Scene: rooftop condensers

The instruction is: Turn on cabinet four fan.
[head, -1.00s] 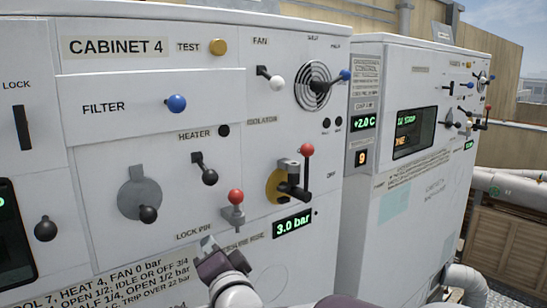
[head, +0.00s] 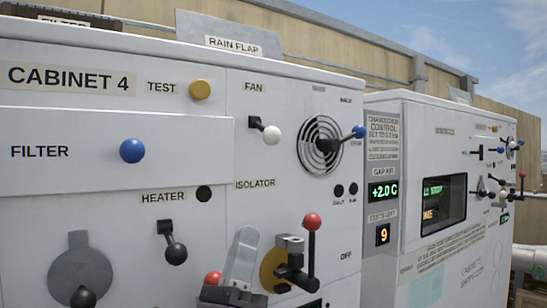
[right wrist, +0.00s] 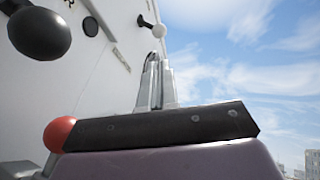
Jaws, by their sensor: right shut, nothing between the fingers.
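Cabinet 4 (head: 300,190) fills the left and middle of the head view. Its fan switch (head: 270,132), a black lever with a white ball, sits under the FAN label and points down to the right. The white ball also shows at the top of the right wrist view (right wrist: 159,31), beyond my fingertips. My right gripper (head: 246,235) is shut and empty, pointing up below the fan switch and apart from it in the head view. It also shows in the right wrist view (right wrist: 156,62). My left gripper is not in view.
A red-balled isolator lever (head: 312,222) stands just right of my right gripper. The heater lever (head: 176,253) is further left. A fan grille (head: 321,145) and blue-knobbed lever (head: 358,132) are right of the fan switch.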

